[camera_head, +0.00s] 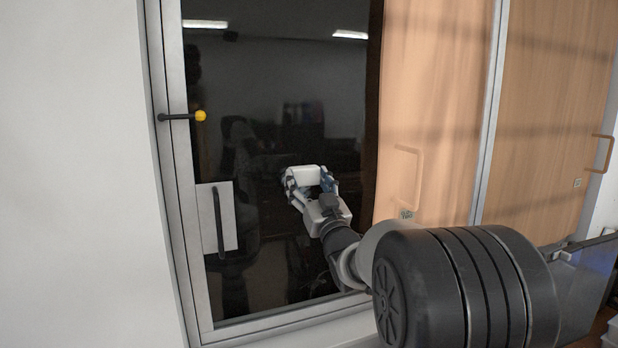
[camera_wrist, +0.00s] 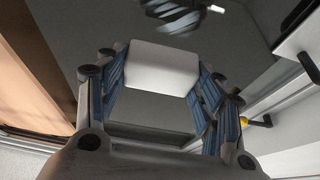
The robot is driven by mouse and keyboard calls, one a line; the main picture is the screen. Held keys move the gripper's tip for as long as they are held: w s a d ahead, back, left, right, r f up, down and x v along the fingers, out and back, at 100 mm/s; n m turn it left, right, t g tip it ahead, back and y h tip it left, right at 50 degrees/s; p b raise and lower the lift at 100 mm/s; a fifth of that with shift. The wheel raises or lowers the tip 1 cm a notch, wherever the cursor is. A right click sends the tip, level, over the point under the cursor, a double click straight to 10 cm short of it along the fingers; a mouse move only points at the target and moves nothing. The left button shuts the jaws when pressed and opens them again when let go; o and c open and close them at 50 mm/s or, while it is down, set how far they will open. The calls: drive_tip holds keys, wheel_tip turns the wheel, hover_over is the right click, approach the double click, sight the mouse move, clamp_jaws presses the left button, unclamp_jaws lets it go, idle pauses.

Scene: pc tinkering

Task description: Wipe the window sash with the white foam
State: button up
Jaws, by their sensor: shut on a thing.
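The window sash (camera_head: 350,95) is a tall dark glass pane in a light grey metal frame, left of centre in the head view. The white foam (camera_head: 304,175) is a small white block in front of the lower middle of the glass. In the wrist view the white foam (camera_wrist: 162,69) sits between the blue finger pads. My gripper (camera_head: 312,180) is shut on the foam, also seen in the wrist view (camera_wrist: 160,80). The foam is at or very close to the glass; I cannot tell whether it touches. The side of the foam facing the glass is hidden.
A black handle (camera_head: 219,222) on a light plate and a black lever with a yellow knob (camera_head: 200,116) stick out at the sash's left side. Wooden panels (camera_head: 435,90) stand to the right. The white wall (camera_head: 75,170) at left is bare.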

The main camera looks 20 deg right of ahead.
drive_tip(key=w+p, duration=0.3)
drive_tip(key=w, duration=0.1)
drive_tip(key=shift+w, duration=0.4)
wheel_tip(320, 180, down, 10)
drive_tip(key=b, duration=1.1)
drive_tip(key=shift+s+b, duration=0.15)
drive_tip(key=shift+b, duration=0.15)
drive_tip(key=shift+w, duration=0.75)
drive_tip(key=shift+r, duration=0.1)
drive_tip(key=shift+r+p, duration=1.55)
drive_tip(key=shift+r, duration=3.45)
wheel_tip(320, 180, down, 10)
drive_tip(key=b, duration=1.1)
drive_tip(key=shift+r+p, duration=2.9)
drive_tip(key=shift+r, duration=2.1)
